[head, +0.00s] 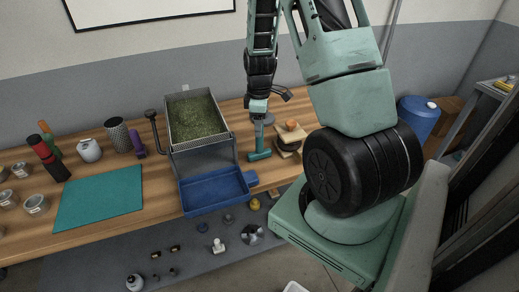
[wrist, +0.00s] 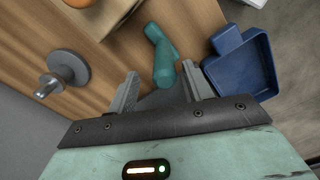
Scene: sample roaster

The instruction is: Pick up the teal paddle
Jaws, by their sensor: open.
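The teal paddle (head: 259,140) is on the wooden bench, between the roaster and a small wooden block stand. My gripper (wrist: 160,72) is open, one finger on each side of that end. Whether either finger touches it, I cannot tell. In the head view my gripper (head: 258,107) is small and just above the paddle's handle.
A blue tray (head: 215,190) sits in front of the roaster (head: 203,150); its tab (wrist: 226,40) is close to my right finger in the wrist view. A metal knob on a round base (wrist: 68,72) stands at left there. The wooden stand (head: 288,147) carries an orange item.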

